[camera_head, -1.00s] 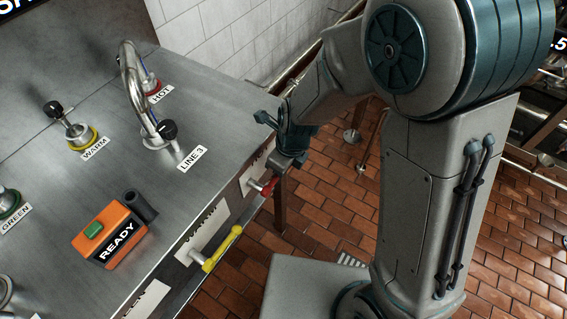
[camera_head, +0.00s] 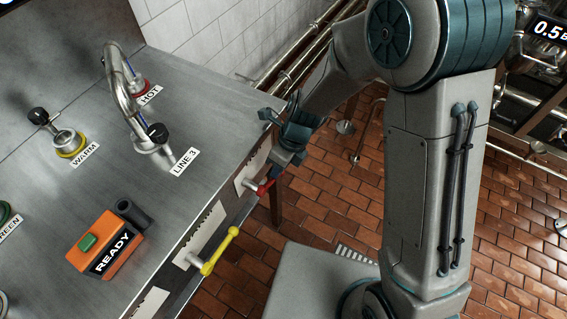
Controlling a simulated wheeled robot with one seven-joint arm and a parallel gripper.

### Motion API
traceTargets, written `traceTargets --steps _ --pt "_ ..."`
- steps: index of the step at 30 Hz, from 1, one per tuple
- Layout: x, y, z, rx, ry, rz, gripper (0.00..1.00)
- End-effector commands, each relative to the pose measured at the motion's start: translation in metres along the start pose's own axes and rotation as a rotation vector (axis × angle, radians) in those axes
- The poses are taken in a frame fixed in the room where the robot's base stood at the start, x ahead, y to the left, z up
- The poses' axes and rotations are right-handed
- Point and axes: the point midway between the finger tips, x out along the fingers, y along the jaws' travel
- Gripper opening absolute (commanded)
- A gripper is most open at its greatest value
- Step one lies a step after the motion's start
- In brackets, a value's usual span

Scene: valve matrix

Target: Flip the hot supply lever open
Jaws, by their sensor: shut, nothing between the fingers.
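The red lever (camera_head: 265,187) sticks out from the front panel of the steel counter, below its edge. It is small in the head view and its far end is partly hidden by my gripper. My gripper (camera_head: 276,172) is shut and empty, pointing down right at the red lever; I cannot tell whether they touch. A red-ringed fitting with a HOT label (camera_head: 150,95) stands on the counter top at the back.
A yellow lever (camera_head: 221,250) sticks out nearer on the same panel. The counter holds a curved pipe (camera_head: 127,98), a yellow-ringed WARM fitting (camera_head: 68,143) and an orange READY box (camera_head: 104,246). Brick floor (camera_head: 330,215) lies open right of the counter.

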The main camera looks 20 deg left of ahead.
Motion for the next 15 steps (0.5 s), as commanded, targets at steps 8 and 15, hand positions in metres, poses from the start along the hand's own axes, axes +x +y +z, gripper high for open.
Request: traceTargets --steps 8,15 --pt "-0.002 -0.003 -0.003 0.008 -0.002 -0.002 0.0" --pt "-0.02 -0.003 -0.002 0.011 -0.002 -0.003 0.0"
